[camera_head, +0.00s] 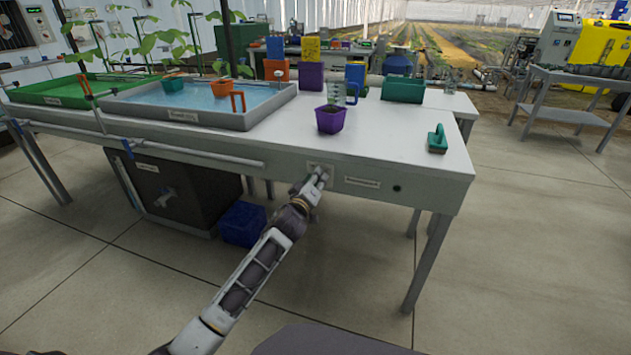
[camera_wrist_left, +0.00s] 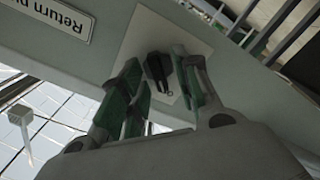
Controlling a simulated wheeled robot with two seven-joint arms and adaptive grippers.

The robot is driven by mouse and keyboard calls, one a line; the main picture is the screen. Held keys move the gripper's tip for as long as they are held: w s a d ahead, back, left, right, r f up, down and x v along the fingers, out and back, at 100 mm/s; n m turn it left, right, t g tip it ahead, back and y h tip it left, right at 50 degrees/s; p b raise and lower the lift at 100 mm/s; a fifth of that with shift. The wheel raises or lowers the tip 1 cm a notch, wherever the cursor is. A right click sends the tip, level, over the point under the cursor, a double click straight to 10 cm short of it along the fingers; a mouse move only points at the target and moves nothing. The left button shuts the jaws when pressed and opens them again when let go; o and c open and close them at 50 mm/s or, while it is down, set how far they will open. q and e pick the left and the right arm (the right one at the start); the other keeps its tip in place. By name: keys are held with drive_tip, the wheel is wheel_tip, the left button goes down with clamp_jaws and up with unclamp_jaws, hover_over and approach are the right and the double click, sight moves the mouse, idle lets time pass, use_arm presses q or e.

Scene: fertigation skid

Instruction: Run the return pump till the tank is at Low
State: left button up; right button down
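A pale plate (camera_head: 322,168) with a switch sits on the bench's front apron, left of a small label (camera_head: 362,182). In the left wrist view the label (camera_wrist_left: 58,15) reads "Return p…", partly cut off, and the switch's black lever (camera_wrist_left: 158,70) stands on the plate. My left gripper (camera_head: 318,180) is at the plate. Its fingers (camera_wrist_left: 165,90) are apart, with the lever between them; whether they touch it I cannot tell. A dark tank (camera_head: 185,205) stands under the bench, its level not readable. My right gripper is out of view.
A grey tray of blue water (camera_head: 245,118) and a green tray (camera_head: 50,101) are on the bench (camera_head: 385,150). A purple pot (camera_head: 330,121), a measuring jug (camera_head: 337,92) and a green-handled block (camera_head: 437,140) stand there. A blue crate (camera_head: 243,224) is on the floor below.

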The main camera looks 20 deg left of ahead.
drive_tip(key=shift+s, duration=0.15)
use_arm(q)
drive_tip(key=shift+c, duration=1)
clamp_jaws()
drive_tip(key=shift+r, duration=0.1)
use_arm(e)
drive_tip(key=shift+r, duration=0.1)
